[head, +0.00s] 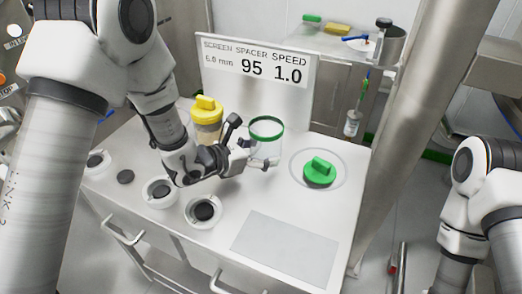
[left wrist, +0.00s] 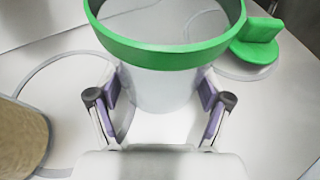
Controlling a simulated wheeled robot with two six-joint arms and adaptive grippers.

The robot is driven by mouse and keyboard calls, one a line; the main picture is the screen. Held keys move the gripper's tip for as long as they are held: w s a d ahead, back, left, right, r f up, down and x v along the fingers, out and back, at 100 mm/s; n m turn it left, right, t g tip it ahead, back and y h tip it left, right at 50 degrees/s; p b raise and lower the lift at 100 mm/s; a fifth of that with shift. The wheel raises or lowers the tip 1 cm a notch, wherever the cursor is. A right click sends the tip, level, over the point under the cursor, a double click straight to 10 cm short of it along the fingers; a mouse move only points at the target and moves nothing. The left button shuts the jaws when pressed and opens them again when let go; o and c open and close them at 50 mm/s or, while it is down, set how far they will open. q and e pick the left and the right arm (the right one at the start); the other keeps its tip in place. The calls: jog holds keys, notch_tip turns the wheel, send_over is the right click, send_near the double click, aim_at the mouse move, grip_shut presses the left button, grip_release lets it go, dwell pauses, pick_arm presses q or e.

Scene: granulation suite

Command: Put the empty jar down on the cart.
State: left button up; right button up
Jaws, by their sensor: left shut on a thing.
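The empty jar (head: 266,147) is clear, with a green rim and no lid on it. My left gripper (head: 249,148) is shut on its side, with a finger on either side of the body. The left wrist view shows the jar (left wrist: 160,88) upright between the purple finger pads (left wrist: 160,95). The jar is at or just over the white cart top (head: 225,232); I cannot tell whether its base touches. The green lid (head: 320,172) lies on the cart to the right, inside a ring outline. My right gripper is out of view.
A jar with a yellow lid (head: 207,112) and tan contents stands just left of the held jar. A sign panel (head: 258,72) rises behind. White round holders (head: 204,211) line the cart's left front. A grey flat panel (head: 286,248) at the front is bare.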

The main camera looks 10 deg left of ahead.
pick_arm(q)
jog(key=shift+s, duration=0.1)
jog(key=o, duration=1.7)
jog(key=shift+f, duration=0.1)
jog(key=shift+o, duration=0.2)
jog(key=shift+r, duration=0.4)
jog(key=v, duration=1)
jog(key=shift+s+a, duration=0.25)
jog(key=shift+a, duration=0.05)
jog(key=shift+s+a+r, duration=0.2)
jog(key=shift+s, duration=0.25)
